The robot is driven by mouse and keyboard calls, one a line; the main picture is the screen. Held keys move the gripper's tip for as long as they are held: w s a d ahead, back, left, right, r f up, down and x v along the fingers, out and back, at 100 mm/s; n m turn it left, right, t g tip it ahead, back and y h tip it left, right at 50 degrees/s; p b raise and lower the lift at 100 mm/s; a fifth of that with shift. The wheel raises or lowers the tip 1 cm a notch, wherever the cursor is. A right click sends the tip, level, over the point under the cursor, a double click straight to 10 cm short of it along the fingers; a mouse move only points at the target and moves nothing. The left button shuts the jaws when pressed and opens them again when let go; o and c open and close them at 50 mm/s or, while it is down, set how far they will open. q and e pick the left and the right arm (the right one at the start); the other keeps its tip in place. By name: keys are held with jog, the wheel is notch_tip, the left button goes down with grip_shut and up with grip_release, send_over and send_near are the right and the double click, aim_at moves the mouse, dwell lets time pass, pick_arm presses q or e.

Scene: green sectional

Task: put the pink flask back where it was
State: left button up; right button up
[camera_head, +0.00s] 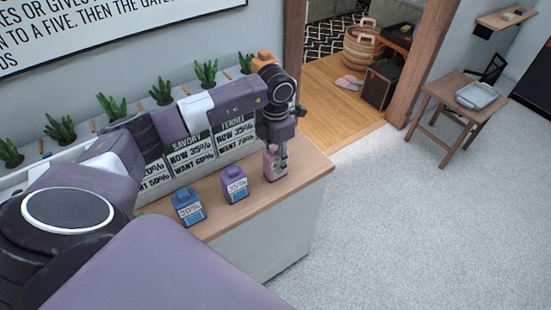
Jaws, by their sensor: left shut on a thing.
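The pink flask (270,168) is at the right end of the wooden counter (304,172). My left gripper (277,153) comes down from above and is shut on it, hiding part of its upper right side. The flask looks upright, with its base at or very close to the counter top; I cannot tell if it touches. A purple flask (235,187) with a percent label stands to its left, and a blue flask (188,208) stands farther left. My right gripper is out of view.
Signs (190,147) stand behind the flasks, and several green plants (205,74) line the planter. An orange object (264,61) is at the planter's far end. A wooden stool (463,103) with a grey tray (477,96) stands right. The carpet between is clear.

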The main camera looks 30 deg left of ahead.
pick_arm(q)
jog(key=shift+f, duration=0.15)
jog(key=o, duration=1.3)
jog(key=shift+r, duration=0.55)
notch_tip(320, 180, up, 10)
jog(key=b, duration=0.3)
jog(key=shift+f, duration=0.1)
jog(key=shift+r, duration=0.8)
